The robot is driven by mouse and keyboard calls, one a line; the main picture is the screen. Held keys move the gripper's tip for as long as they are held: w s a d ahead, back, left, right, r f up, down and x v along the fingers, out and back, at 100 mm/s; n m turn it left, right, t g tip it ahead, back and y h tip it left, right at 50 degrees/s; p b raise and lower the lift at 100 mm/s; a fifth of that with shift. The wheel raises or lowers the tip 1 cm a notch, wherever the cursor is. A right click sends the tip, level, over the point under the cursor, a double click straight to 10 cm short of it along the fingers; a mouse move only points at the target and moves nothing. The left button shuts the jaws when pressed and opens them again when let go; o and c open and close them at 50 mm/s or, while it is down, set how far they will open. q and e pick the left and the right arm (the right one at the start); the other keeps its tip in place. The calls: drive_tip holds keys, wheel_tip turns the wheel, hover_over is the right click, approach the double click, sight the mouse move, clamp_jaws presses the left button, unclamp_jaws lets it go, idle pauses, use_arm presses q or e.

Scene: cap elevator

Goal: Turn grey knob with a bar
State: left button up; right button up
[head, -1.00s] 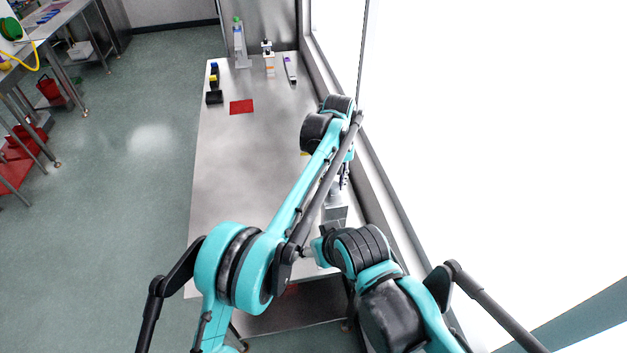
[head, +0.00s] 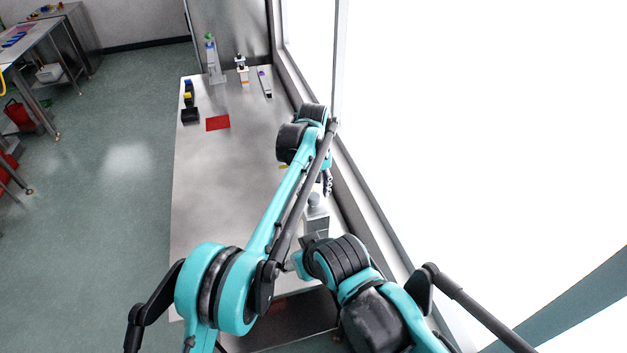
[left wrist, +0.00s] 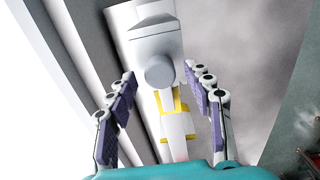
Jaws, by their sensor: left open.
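The grey knob (head: 316,200) is a small round piece on a pale grey block (head: 317,222) near the table's right edge. In the left wrist view the knob (left wrist: 160,72) shows as a grey disc in front of a lighter, angular grey part (left wrist: 152,28). I cannot clearly make out its bar. My left gripper (head: 327,184) is beside the knob in the head view, partly hidden by my arm. In the left wrist view its fingers are spread on both sides of the knob, apart from it. My right gripper does not show; only my right arm's links do.
The steel table (head: 225,180) has a wide clear middle. A red square (head: 217,123), a black holder (head: 190,115), a bottle (head: 213,60) and small devices (head: 242,69) are at the far end. A wall and bright window (head: 470,130) border the right side.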

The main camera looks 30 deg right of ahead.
sight(312, 195)
use_arm(q)
wheel_tip(312, 195, up, 11)
idle(0.4)
idle(0.4)
drive_tip(key=w+a+t+b, duration=0.1)
drive_tip(key=w+a+b, duration=0.3)
drive_tip(key=a+b, duration=0.55)
drive_tip(key=s+a+f+n+t+h+b, duration=0.1)
drive_tip(key=s+a+f+b, duration=0.15)
drive_tip(key=a, duration=0.75)
drive_tip(key=s+a+f+t+b, duration=0.15)
drive_tip(key=a+f, duration=0.25)
drive_tip(key=a, duration=0.6)
drive_tip(key=s+a+f+t+b, duration=0.2)
drive_tip(key=s+a+f+b, duration=0.4)
drive_tip(key=s+a+f, duration=0.3)
drive_tip(key=s+a+f+n+t+y+b, duration=0.1)
drive_tip(key=s+a+f+b, duration=0.5)
drive_tip(key=f, duration=1.1)
drive_tip(key=s+a, duration=0.4)
drive_tip(key=shift+a+f+t, duration=0.15)
drive_tip(key=shift+a+t, duration=0.2)
drive_tip(key=shift+a, duration=0.05)
